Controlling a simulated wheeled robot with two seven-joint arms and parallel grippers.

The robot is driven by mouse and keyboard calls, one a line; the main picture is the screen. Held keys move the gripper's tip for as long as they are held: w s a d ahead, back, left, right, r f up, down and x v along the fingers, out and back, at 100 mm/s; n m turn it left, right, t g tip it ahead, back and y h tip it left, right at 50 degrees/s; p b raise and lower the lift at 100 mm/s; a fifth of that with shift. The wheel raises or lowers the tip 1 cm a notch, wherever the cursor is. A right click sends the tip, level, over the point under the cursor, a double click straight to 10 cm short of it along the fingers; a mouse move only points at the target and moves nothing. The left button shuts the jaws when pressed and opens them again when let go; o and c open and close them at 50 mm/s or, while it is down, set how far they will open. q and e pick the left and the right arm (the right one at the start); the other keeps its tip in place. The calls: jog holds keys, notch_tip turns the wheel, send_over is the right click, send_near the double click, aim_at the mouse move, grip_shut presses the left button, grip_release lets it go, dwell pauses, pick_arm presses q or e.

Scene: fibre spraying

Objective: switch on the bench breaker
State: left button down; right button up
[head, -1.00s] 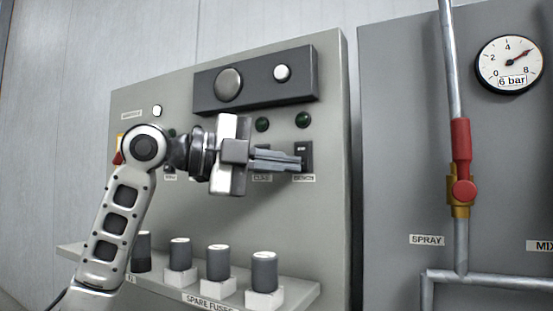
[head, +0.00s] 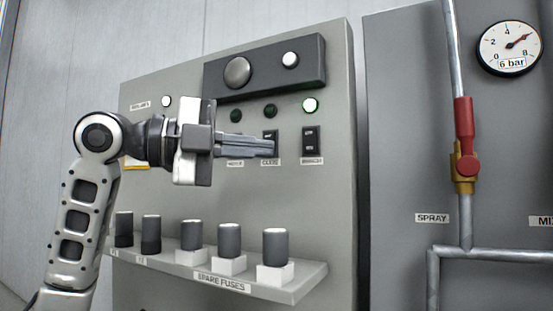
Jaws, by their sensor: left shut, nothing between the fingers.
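The bench breaker (head: 312,145) is a black rocker switch at the right end of a row on the grey-green panel, with a small label under it that seems to read BENCH. My left gripper (head: 272,149) is shut and empty, pointing right. Its fingertips overlap the neighbouring black breaker (head: 270,135) in the picture, left of the bench breaker and apart from it. Whether they touch the panel I cannot tell. The breakers further left are mostly hidden behind the gripper. My right gripper is not in view.
Two other lamps (head: 270,111) are dark. A shelf labelled SPARE FUSES (head: 300,286) juts out below with several dark cylindrical fuses. To the right, a grey panel carries a pipe, a red-handled valve (head: 466,140) and a pressure gauge (head: 509,48).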

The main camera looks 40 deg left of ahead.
pick_arm(q)
jog(key=b+v, duration=0.1)
jog(key=v, duration=0.5)
jog(key=shift+f+b, duration=0.35)
jog(key=shift+f, duration=0.15)
jog(key=shift+w+a, duration=0.1)
